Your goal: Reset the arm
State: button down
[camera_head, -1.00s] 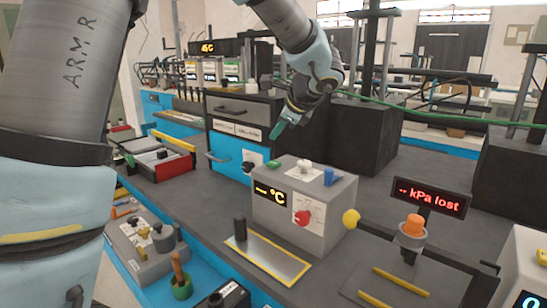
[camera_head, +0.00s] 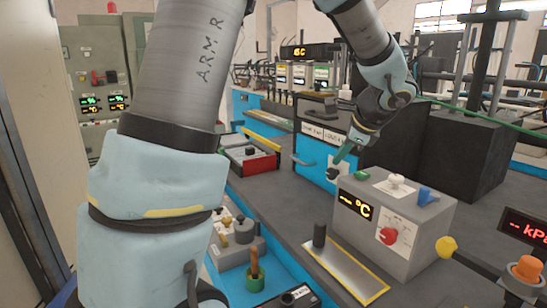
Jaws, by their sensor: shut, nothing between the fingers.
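My arm (camera_head: 160,170) rises large on the left, leaves the top of the picture and comes down again at the upper right. The fingers are together and hold nothing that I can see. They are in front of the blue and black cabinet (camera_head: 308,165), above and behind the left part of the grey °C box (camera_head: 410,230). I cannot tell whether the fingertips touch anything.
The °C box carries a red knob (camera_head: 387,235) and a blue switch (camera_head: 427,195). A yellow-edged metal plate (camera_head: 345,272) with a black post (camera_head: 319,235) lies in front. A red tray (camera_head: 262,163) stands left. A grey control cabinet (camera_head: 88,70) stands at the far left.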

jog(key=s+a+f+n+g, duration=0.1)
jog(key=s+a+f+n, duration=0.2)
jog(key=a+n, duration=0.4)
jog(key=s+a+f+n+g+h, duration=0.1)
jog(key=s+a+f+n+g, duration=0.1)
jog(key=s+a+f+n, duration=0.2)
jog(key=s+a+f+n+g+h, duration=0.1)
jog(key=s+a+f+n, duration=0.3)
jog(key=a+n, duration=0.6)
jog(key=s+a+g, duration=0.1)
jog(key=a, duration=0.4)
jog(key=shift+a, duration=0.25)
